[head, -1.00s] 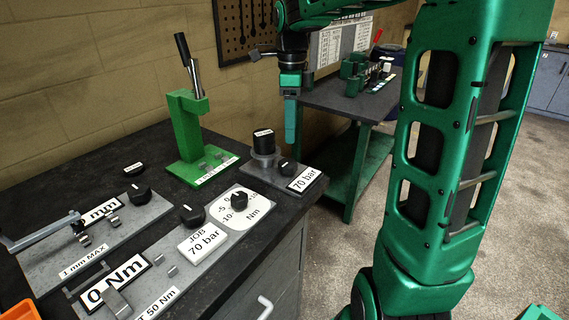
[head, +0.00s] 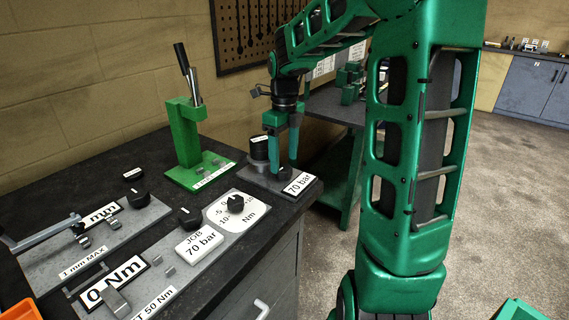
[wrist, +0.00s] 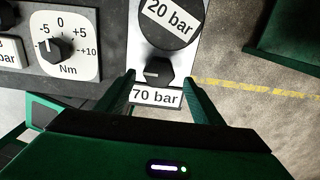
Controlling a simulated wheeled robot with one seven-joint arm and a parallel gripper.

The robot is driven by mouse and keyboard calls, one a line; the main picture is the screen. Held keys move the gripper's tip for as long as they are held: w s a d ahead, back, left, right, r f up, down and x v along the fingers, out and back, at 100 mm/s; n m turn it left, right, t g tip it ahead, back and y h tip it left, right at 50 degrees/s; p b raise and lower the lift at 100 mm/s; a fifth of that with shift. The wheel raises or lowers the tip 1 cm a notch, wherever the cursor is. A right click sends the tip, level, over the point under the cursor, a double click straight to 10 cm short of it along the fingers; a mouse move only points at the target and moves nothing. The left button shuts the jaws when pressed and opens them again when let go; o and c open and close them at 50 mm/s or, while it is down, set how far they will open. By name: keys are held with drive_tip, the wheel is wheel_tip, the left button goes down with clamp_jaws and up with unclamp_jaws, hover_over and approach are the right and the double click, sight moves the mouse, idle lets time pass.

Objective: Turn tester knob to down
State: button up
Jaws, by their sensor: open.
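The tester is a grey plate (head: 306,194) at the bench's far right corner, with a dark round gauge (head: 259,149) and a "70 bar" label (head: 299,183). The wrist view shows its gauge face (wrist: 172,18) reading "20 bar". The black tester knob (wrist: 158,70) sits between gauge and label; its white mark points left in that view. My gripper (head: 284,166) is open over the tester. In the wrist view its fingertips (wrist: 160,82) are on either side of the knob's label end, apart from the knob. In the head view the fingers largely hide the knob.
A second panel with a knob (head: 236,204) and Nm dial lies left of the tester. A green lever stand (head: 187,140) rises behind it. A green side table (head: 347,170) stands beyond the bench. Open floor lies to the right.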

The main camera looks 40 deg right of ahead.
sight(286, 171)
drive_tip(key=shift+f, duration=1.3)
drive_tip(key=shift+c, duration=0.2)
